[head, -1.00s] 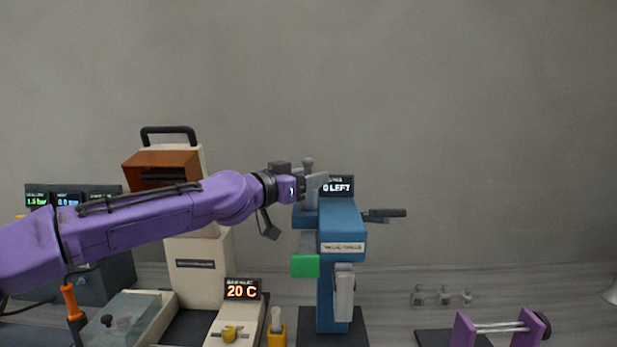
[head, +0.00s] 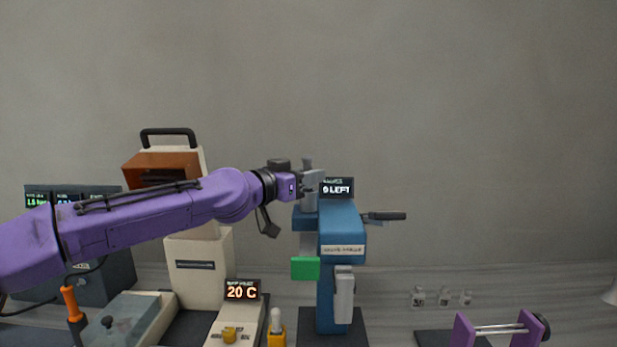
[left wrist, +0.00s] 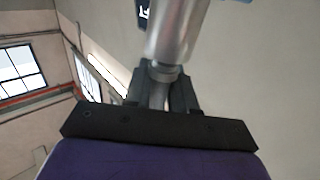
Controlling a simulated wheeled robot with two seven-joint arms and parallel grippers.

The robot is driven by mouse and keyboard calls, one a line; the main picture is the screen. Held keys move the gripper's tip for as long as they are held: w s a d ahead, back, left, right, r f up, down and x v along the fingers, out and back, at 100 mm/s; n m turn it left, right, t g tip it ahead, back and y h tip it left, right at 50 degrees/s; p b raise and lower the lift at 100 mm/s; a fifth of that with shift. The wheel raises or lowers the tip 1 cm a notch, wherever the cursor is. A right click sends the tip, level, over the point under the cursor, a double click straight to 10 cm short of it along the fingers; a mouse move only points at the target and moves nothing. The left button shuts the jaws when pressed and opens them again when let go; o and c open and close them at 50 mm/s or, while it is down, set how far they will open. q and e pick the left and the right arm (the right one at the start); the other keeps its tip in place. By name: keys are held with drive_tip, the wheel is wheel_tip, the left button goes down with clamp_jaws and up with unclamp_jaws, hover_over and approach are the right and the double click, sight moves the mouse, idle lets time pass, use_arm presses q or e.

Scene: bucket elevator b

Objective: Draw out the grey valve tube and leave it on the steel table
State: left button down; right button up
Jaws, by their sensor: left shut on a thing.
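The grey valve tube (head: 309,204) stands upright at the top left of the blue valve machine (head: 341,230). Its narrow top (head: 308,163) shows above my left gripper (head: 309,181). My left gripper reaches in from the left and is shut on the tube. In the left wrist view the shiny grey tube (left wrist: 178,32) sits between the dark fingers (left wrist: 163,92). The tube's lower end is hidden at the machine, so I cannot tell how far it is inside. My right gripper is not in view.
A cream machine (head: 195,265) with a "20 C" display stands left of the blue one. A dark lever (head: 385,216) sticks out to the right. Small clear pieces (head: 441,297) and a purple roller stand (head: 500,330) sit on the right. Grey table surface lies between them.

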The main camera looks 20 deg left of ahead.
sight(308, 155)
use_arm(q)
drive_tip(key=shift+r, duration=0.2)
drive_tip(key=shift+r+p, duration=2.35)
drive_tip(key=shift+r, duration=0.65)
wheel_tip(308, 155, up, 4)
drive_tip(key=p, duration=0.3)
drive_tip(key=shift+r, duration=0.1)
drive_tip(key=shift+f, duration=0.2)
